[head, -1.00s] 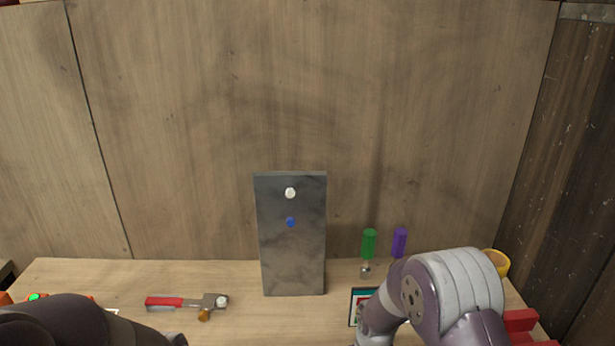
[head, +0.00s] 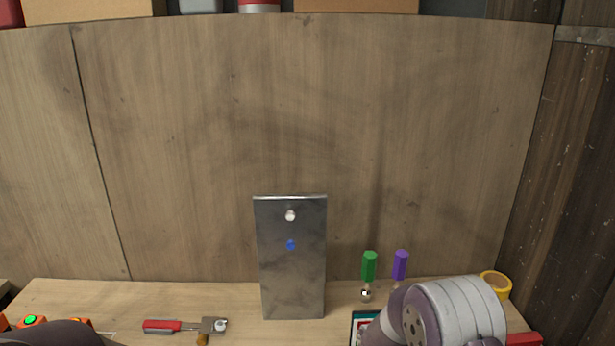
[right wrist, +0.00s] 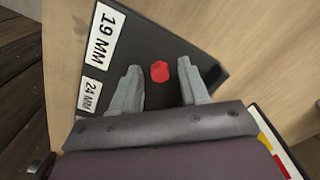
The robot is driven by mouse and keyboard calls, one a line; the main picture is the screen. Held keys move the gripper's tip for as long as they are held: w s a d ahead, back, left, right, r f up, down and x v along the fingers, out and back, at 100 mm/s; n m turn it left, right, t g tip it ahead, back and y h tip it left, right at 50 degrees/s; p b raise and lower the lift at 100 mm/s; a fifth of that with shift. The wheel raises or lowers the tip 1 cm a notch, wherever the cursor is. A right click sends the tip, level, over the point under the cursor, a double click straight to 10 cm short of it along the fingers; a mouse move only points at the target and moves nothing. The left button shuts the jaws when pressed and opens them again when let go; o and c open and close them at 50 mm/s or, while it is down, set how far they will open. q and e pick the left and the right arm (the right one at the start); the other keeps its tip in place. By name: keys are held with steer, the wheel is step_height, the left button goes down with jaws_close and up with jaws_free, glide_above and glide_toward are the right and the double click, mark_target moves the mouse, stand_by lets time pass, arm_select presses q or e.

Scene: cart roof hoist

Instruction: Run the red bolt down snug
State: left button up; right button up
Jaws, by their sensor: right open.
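A red hexagonal piece (right wrist: 160,71), which looks like a bolt head, shows in the right wrist view on a dark panel (right wrist: 160,40) with labels reading 19 MM and 24 MM. My right gripper (right wrist: 159,68) is open, and its two fingers appear on either side of the red piece with gaps. I cannot tell how far above it they are. In the head view a grey metal plate (head: 291,285) stands upright with a white round head (head: 290,216) and a blue one (head: 291,245) on its face. No red bolt shows on that plate. My left gripper is out of view.
On the wooden bench (head: 110,295) lie a red-handled hammer (head: 180,326) and an orange box with a green button (head: 32,321). Green (head: 369,266) and purple (head: 400,265) handled tools stand right of the plate, near yellow tape (head: 495,285). A wooden wall (head: 300,110) closes the back.

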step_height(320, 180, up, 7)
steer(key=p, duration=0.6)
steer(key=shift+r+p, duration=0.2)
steer(key=shift+p, duration=0.1)
steer(key=shift+f, duration=0.15)
